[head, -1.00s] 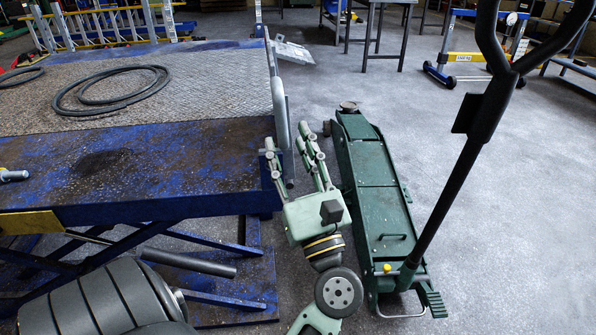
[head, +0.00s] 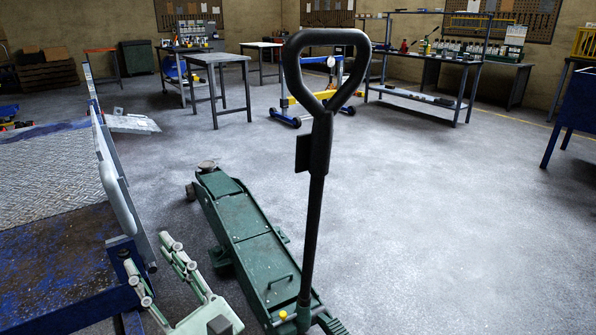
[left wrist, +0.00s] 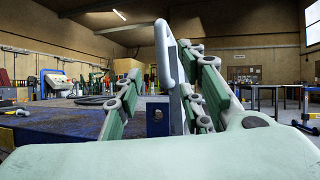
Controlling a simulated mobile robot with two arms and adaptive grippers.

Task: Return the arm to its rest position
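My left gripper (head: 152,262) shows at the lower left of the head view, fingers apart and with nothing between them that I can make out. It is beside the right end of the blue lift table (head: 68,262). In the left wrist view its open fingers (left wrist: 160,100) spread either side of the table's grey handle rail (left wrist: 162,55); I cannot tell whether they touch it. The green trolley jack (head: 245,235) stands on the floor to the right of the gripper, its black loop handle (head: 317,165) upright. My right gripper is in neither view.
Grey work tables (head: 217,60) and a blue shelf bench (head: 425,98) stand at the back. A blue and yellow wheeled frame (head: 300,103) is behind the jack's handle. A grey plate (head: 132,123) lies past the table. The floor (head: 440,220) to the right is clear.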

